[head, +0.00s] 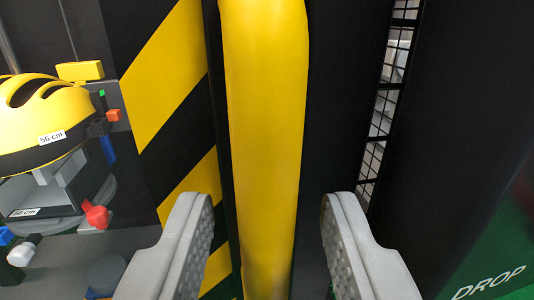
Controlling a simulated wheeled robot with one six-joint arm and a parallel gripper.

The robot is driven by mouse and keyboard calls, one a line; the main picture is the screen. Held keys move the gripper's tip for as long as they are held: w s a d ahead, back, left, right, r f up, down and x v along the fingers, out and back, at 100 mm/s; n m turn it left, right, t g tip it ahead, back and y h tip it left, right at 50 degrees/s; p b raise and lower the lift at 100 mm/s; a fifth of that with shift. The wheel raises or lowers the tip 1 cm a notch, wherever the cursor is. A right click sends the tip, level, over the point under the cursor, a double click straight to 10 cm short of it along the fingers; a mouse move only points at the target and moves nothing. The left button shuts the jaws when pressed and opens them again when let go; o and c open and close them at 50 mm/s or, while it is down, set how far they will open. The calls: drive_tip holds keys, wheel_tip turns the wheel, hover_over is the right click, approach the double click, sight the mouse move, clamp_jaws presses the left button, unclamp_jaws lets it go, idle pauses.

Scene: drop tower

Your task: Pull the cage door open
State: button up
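A thick yellow vertical bar (265,130), looking like the cage door's handle, runs from the top to the bottom of the head view. My gripper (268,225) is open, with one grey finger on each side of the bar. Gaps show between the bar and both fingertips. A dark upright panel lies behind the bar. Black wire mesh (388,105) shows in a narrow strip to the right of it, with light shapes behind. The door's hinges and edges cannot be made out.
A yellow and black striped panel (165,80) stands left of the bar. Further left are a yellow helmet (45,115) labelled 56 cm and several small coloured parts, including a red knob (96,214). A green sign (490,270) reading DROP is at lower right.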

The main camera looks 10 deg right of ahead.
drive_tip(key=shift+w+d, duration=0.15)
drive_tip(key=shift+w, duration=0.85)
drive_tip(key=shift+c, duration=0.5)
clamp_jaws()
drive_tip(key=shift+s, duration=0.1)
